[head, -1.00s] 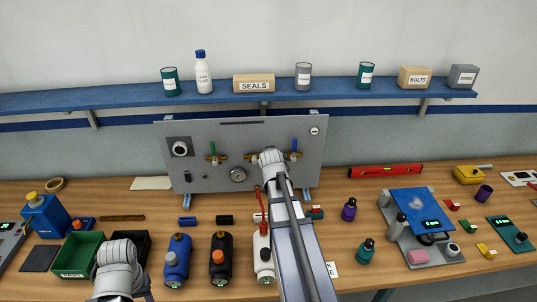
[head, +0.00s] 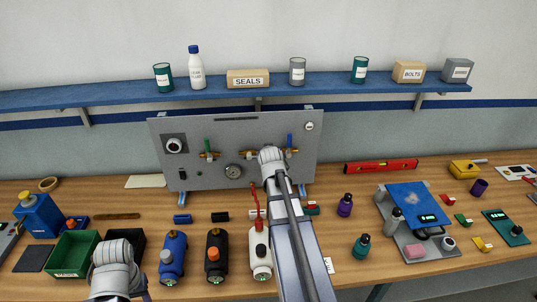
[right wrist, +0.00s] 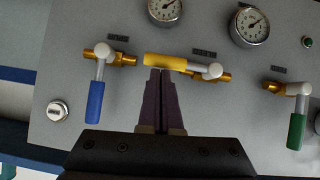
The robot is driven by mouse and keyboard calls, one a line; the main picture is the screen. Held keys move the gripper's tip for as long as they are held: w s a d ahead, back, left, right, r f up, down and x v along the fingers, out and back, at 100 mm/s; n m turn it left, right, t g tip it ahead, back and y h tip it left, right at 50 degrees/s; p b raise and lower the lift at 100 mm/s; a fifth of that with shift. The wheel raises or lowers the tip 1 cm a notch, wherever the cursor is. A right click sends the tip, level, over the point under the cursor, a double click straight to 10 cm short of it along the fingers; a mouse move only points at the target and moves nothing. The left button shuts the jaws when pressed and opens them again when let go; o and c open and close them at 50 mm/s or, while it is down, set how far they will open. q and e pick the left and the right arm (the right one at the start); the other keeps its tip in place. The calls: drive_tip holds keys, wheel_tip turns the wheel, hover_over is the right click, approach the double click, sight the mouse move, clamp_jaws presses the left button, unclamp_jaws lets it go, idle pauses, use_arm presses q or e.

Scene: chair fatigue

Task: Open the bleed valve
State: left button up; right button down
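The grey panel (head: 235,180) stands at the back of the bench with several lever valves. In the right wrist view, which shows the panel upside down, there are a blue handle (right wrist: 95,103), a yellow handle (right wrist: 164,62) lying level, and a green handle (right wrist: 296,131). In the head view my right arm hides the yellow handle; the green (head: 207,145) and blue (head: 290,141) handles point up.
Blue (head: 173,257), black (head: 216,258) and white (head: 260,256) bottle-like units stand in front of the panel. A green bin (head: 74,255) is at left. A stand with a blue plate (head: 414,203) and a red level (head: 381,166) lie right. A blue shelf (head: 330,84) runs above.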

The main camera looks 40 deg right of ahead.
drive_tip(key=shift+r, duration=0.15)
drive_tip(key=d+r+p+v, duration=0.1)
drive_tip(key=r+p+v, duration=0.1)
drive_tip(key=p+v, duration=0.7)
drive_tip(key=v, duration=0.3)
drive_tip(key=shift+r, duration=0.25)
drive_tip(key=shift+w, duration=0.2)
drive_tip(key=s+a+f+n+g+y, duration=0.2)
drive_tip(key=s+a+f+g, duration=0.1)
drive_tip(key=a, duration=0.7)
drive_tip(key=s+a+f+n+g+y, duration=0.2)
drive_tip(key=a+f+g, duration=0.15)
drive_tip(key=a, duration=0.65)
drive_tip(key=s+a+f+n+g+y, duration=0.2)
drive_tip(key=s+a+f, duration=0.1)
drive_tip(key=a, duration=0.6)
drive_tip(key=s+a+f+n+b, duration=0.1)
drive_tip(key=s+a+f+b, duration=0.1)
drive_tip(key=a+f+b, duration=0.3)
drive_tip(key=s+a+f+n+g+h+b, duration=0.1)
drive_tip(key=a+f+b, duration=0.5)
drive_tip(key=f+b, duration=0.8)
drive_tip(key=s+n, duration=0.1)
drive_tip(key=s, duration=0.1)
drive_tip(key=shift+s+a+f+n, duration=0.15)
drive_tip(key=shift+s+f+n, duration=0.15)
drive_tip(key=shift+f, duration=0.05)
